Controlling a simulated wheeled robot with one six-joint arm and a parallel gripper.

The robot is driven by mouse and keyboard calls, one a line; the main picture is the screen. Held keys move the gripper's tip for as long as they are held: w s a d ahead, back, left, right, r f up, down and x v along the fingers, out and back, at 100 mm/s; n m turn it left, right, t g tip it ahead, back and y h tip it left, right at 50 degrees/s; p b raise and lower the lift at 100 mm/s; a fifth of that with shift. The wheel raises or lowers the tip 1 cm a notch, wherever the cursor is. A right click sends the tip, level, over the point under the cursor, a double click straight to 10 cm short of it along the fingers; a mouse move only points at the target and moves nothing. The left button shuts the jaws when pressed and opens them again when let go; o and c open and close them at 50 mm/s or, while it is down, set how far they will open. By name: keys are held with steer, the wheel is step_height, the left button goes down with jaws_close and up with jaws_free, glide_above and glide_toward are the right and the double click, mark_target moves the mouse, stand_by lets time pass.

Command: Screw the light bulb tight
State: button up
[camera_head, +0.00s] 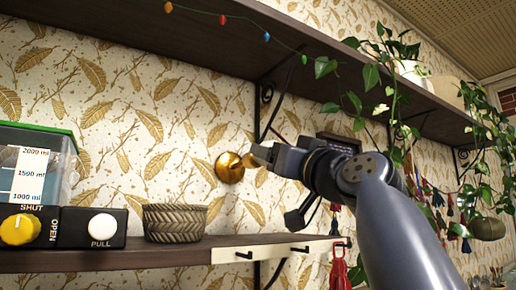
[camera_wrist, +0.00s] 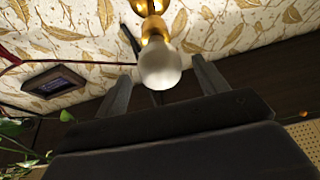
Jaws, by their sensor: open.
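A white frosted light bulb (camera_wrist: 159,66) sits in a brass socket (camera_wrist: 154,28) on the wall in the wrist view. In the head view the round brass wall mount (camera_head: 229,168) shows, and the bulb is hidden by my gripper (camera_head: 264,153) or too small to tell. My gripper is open, and in the wrist view its two fingers (camera_wrist: 161,72) stand on either side of the bulb with a visible gap at each side. I cannot tell how deep the bulb sits between them.
A lower shelf (camera_head: 150,256) holds a woven basket (camera_head: 174,222), a box with a yellow knob (camera_head: 18,229) and white PULL button (camera_head: 102,226), and a clear tank (camera_head: 35,170). An upper shelf (camera_head: 180,38) with hanging plants (camera_head: 385,75) is above. A dark framed panel (camera_wrist: 55,81) is on the wall.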

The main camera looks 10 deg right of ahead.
steer(key=shift+p+x, duration=0.45)
steer(key=shift+x, duration=0.95)
steer(key=shift+f, duration=0.1)
steer(key=c, duration=1)
